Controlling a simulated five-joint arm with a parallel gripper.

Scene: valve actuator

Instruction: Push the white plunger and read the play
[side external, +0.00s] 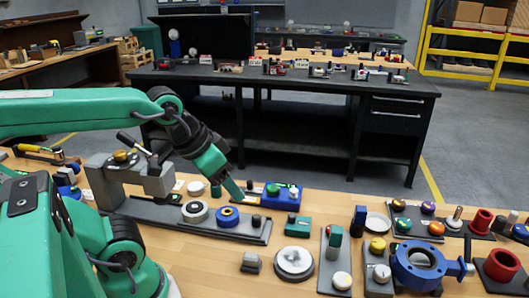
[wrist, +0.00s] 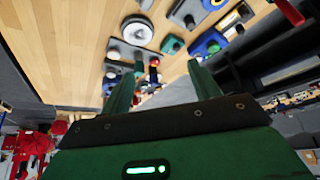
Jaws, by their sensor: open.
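My gripper (side external: 232,188) hangs above the bench, over the far edge of a long grey fixture, and points down to the right. In the wrist view its two green fingers (wrist: 164,82) stand apart with nothing between them. Several white round parts could be the white plunger; I cannot tell which. One white knob (side external: 341,281) sits at the near end of a grey plate (side external: 327,262). Another white knob (side external: 382,273) is on a grey block below a yellow knob (side external: 377,244). A white cap (side external: 196,187) stands left of my gripper. My gripper is apart from the first two.
The grey fixture (side external: 150,213) carries a white ring (side external: 195,211) and a blue ring (side external: 228,216). A blue block (side external: 283,193) lies right of my gripper. A white-topped disc (side external: 294,262), a blue valve body (side external: 418,264) and red cylinders (side external: 502,265) crowd the front right.

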